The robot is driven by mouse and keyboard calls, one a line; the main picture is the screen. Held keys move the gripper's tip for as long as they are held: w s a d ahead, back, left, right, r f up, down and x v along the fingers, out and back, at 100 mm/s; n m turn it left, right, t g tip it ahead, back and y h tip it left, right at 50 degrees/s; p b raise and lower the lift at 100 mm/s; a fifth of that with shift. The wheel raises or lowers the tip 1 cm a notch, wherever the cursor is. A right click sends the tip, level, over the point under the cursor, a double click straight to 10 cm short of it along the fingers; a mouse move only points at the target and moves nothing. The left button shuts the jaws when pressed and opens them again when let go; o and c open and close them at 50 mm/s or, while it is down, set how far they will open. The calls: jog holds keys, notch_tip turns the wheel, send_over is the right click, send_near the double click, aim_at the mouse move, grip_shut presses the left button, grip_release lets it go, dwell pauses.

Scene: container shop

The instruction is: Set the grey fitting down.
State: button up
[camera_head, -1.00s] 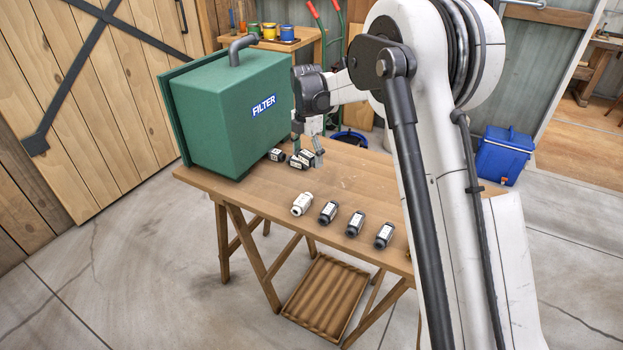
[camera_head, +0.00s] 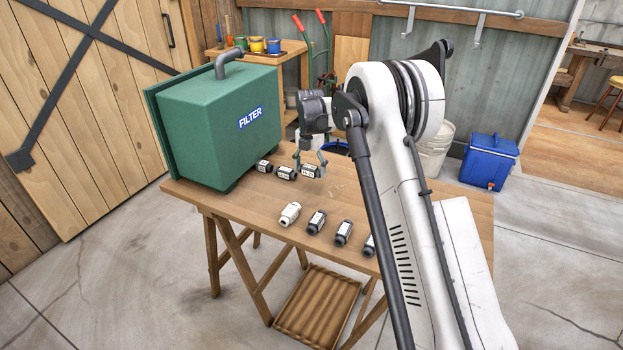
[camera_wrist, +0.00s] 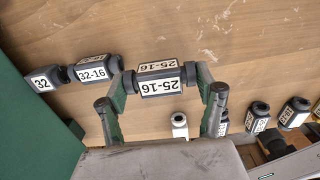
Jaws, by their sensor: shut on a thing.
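My gripper (camera_wrist: 162,92) has its two fingers at either end of a dark grey fitting (camera_wrist: 160,78) labelled 25-16 and is shut on it. In the head view the gripper (camera_head: 311,164) is over the wooden table (camera_head: 240,203), with the fitting (camera_head: 311,171) low between its fingers. Whether the fitting touches the table cannot be told. A fitting labelled 32-16 (camera_wrist: 94,69) lies just left of it, apart from the left finger. A fitting labelled 32 (camera_wrist: 46,78) lies further left, close to the 32-16 one.
The green FILTER box (camera_head: 225,125) stands at the table's left. A white fitting (camera_head: 290,213) and several dark fittings (camera_head: 316,221) line the front edge. Bare tabletop lies between the two rows. A ribbed tray (camera_head: 318,302) is below the table.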

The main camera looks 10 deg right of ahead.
aim_at(312, 185)
jog(key=shift+w+d+f, duration=0.15)
jog(key=shift+d+f, duration=0.15)
jog(key=shift+f, duration=1.9)
jog(key=shift+f, duration=0.1)
jog(key=o, duration=0.9)
